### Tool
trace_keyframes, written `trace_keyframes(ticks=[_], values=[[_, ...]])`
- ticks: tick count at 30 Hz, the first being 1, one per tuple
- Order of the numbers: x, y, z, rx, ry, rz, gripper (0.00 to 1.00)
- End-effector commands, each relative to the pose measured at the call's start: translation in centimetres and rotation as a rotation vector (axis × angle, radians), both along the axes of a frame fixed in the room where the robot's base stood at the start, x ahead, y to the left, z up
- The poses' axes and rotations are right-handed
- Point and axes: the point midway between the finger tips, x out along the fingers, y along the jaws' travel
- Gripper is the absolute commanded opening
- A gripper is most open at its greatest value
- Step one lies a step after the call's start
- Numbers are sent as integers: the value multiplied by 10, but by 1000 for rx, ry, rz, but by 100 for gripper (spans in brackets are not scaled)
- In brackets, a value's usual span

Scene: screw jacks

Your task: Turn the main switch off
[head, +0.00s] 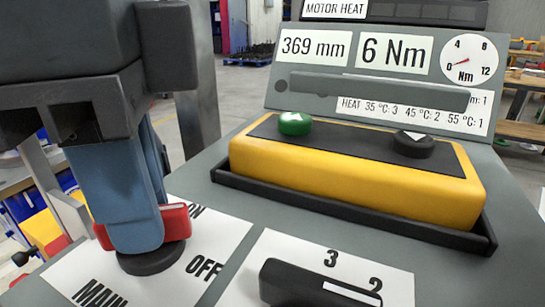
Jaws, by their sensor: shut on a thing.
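The main switch has a red handle (178,222) on a round black base (150,262). It sits on a white label plate (80,272) marked MAIN, ON and OFF at the lower left of the head view. My gripper (140,238), with blue fingers, points down from the upper left and is shut on the red handle. The handle's middle is hidden by the fingers; its ends show on both sides. Its right end lies just below the partly covered ON mark and above OFF.
A black selector knob (310,285) stands on a plate marked 3 and 2, to the right. Behind it is a yellow control box (350,178) with a green button (295,123) and a black knob (413,145). A display panel (385,75) reads 369 mm and 6 Nm.

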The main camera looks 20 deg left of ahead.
Motion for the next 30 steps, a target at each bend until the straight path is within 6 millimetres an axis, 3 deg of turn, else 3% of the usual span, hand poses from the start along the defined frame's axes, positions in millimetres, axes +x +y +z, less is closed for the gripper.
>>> trace_keyframes(ticks=[15, 30], values=[[1, 0, -2, 0, -2, -463, 0], [0, 0, -1, -1, 0, -681, 0]])
